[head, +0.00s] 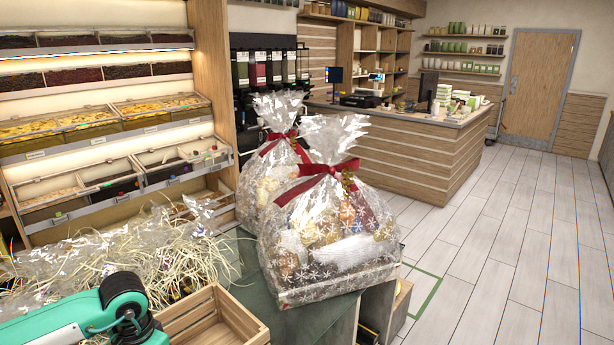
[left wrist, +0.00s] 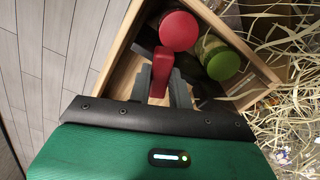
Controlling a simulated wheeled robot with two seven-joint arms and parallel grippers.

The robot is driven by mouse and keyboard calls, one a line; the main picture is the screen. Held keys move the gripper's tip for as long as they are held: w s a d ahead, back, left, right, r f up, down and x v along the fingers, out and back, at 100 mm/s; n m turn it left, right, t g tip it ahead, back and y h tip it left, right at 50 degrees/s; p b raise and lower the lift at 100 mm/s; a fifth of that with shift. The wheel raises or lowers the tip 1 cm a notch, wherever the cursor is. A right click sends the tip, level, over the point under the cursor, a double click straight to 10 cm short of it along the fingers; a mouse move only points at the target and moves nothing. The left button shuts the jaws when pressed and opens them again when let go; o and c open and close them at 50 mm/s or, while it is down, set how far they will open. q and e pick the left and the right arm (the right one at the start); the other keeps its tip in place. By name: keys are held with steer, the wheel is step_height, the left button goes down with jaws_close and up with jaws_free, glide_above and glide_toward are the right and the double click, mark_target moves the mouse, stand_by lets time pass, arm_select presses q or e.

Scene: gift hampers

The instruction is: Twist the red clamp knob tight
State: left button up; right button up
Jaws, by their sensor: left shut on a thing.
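In the left wrist view my left gripper (left wrist: 163,88) has its grey fingers closed on a narrow red piece (left wrist: 162,66) over a wooden crate. The red piece looks like the clamp knob, but its lower part and mount are hidden. A round red top (left wrist: 180,30) lies just beyond it, and I cannot tell whether the two are joined. In the head view only my teal left arm shows at the lower left; its gripper is out of frame. My right gripper is in neither view.
A green round lid (left wrist: 223,65) sits beside the red top. Pale straw spills around the wooden crate (head: 236,316). Two cellophane-wrapped hampers with red bows, one in front (head: 325,235) and one behind (head: 262,180), stand on the counter. The tiled floor (head: 500,260) at right is clear.

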arm_select(q)
steer(key=shift+f+m+b, duration=0.15)
steer(key=shift+m+b, duration=0.4)
steer(key=shift+m, duration=0.35)
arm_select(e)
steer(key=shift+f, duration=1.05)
arm_select(q)
steer(key=shift+f+m+b, duration=0.15)
steer(key=shift+m+b, duration=0.65)
steer(key=shift+b, duration=0.15)
steer(key=shift+r+m, duration=0.25)
steer(key=shift+m, duration=0.15)
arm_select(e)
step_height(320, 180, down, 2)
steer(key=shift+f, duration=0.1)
arm_select(q)
steer(key=o, duration=0.8)
steer(key=shift+c, duration=0.2)
